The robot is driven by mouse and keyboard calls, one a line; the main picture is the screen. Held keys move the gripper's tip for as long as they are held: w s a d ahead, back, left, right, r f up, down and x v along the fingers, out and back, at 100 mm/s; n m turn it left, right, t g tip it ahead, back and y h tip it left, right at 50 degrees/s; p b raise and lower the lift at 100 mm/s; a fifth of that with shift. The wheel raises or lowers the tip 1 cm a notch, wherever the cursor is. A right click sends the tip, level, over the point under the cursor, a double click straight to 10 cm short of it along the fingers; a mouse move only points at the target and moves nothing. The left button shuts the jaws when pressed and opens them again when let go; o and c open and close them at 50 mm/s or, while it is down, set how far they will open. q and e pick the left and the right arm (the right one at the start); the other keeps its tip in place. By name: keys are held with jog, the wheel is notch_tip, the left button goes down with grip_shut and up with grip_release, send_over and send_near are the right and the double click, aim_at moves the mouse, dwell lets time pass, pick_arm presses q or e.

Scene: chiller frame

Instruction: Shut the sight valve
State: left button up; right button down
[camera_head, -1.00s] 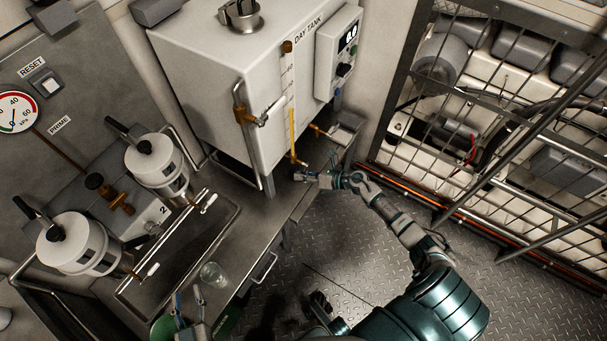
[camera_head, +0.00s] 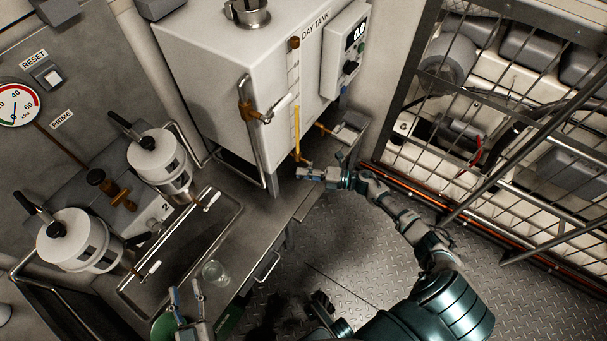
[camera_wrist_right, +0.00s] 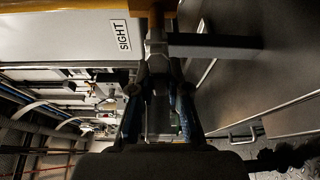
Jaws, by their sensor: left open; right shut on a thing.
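The day tank (camera_head: 225,85) carries an upright sight tube with a yellow column (camera_head: 297,130). The brass sight valve (camera_head: 299,157) sits at the foot of that column. My right gripper (camera_head: 304,173) is at the valve, just below the brass fitting, and hides its handle in the head view. In the right wrist view the fingers (camera_wrist_right: 157,70) are closed around a grey piece beside the SIGHT label (camera_wrist_right: 121,36). The angle of the handle is hard to tell. My left gripper (camera_head: 186,291) is open and empty, at the bottom of the head view near a glass beaker (camera_head: 215,272).
A second brass fitting (camera_head: 328,129) juts from the tank to the right of the sight valve. Two white filter canisters (camera_head: 78,240) stand on the bench at left. A mesh cage (camera_head: 490,110) is at right; the floor (camera_head: 340,240) between is open.

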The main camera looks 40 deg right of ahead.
pick_arm(q)
jog(key=shift+w+r, duration=0.1)
jog(key=shift+r, duration=0.1)
pick_arm(e)
jog(key=shift+w+d+r+m+t, duration=0.2)
jog(key=shift+d+r+m+t, duration=0.15)
jog(key=shift+m, duration=0.45)
pick_arm(q)
jog(key=shift+d+r, duration=0.1)
jog(key=shift+r, duration=0.05)
pick_arm(e)
jog(key=shift+a+r, duration=0.1)
jog(key=shift+r, duration=0.05)
jog(key=c, duration=1.1)
grip_release()
pick_arm(q)
jog(key=shift+d, duration=0.15)
pick_arm(e)
jog(key=shift+s+y, duration=0.1)
jog(key=shift+y, duration=0.2)
jog(key=shift+f, duration=0.2)
jog(key=shift+s, duration=0.15)
jog(key=v, duration=1.2)
jog(key=shift+w, duration=0.2)
